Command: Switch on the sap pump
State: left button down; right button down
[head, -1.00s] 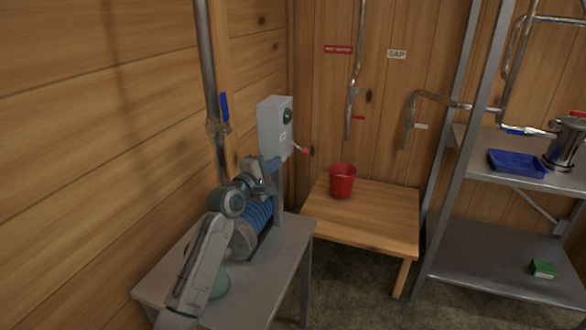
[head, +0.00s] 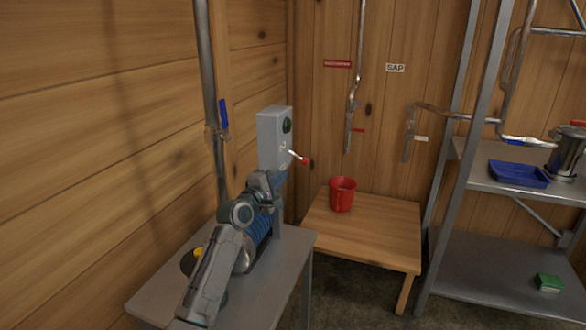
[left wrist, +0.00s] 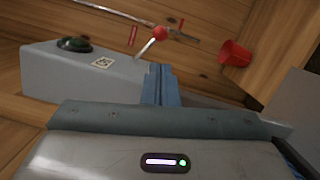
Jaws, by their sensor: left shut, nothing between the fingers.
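The grey switch box (head: 272,140) stands on a post at the back of the grey table. It has a dark green dome lamp (head: 287,125) and a lever with a red knob (head: 305,161), which sticks out to the right. The blue-ribbed pump (head: 259,230) on the table is partly hidden by my left arm. My left gripper (head: 279,177) is shut and empty, just below and in front of the box. In the left wrist view its fingers (left wrist: 156,82) point toward the lever, with the red knob (left wrist: 159,32) beyond the tips; contact does not show. My right gripper is out of view.
A red bucket (head: 342,196) stands on a low wooden table (head: 375,238). A steel pipe (head: 208,70) with a blue handle runs up the left wall. A metal shelf (head: 480,265) with a blue tray (head: 518,174) and a pot stands at right.

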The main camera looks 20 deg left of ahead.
aim_at(298, 157)
pick_arm(q)
jog(key=x, duration=0.7)
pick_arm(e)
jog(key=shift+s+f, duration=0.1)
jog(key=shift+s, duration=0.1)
pick_arm(q)
jog(key=shift+r, duration=0.1)
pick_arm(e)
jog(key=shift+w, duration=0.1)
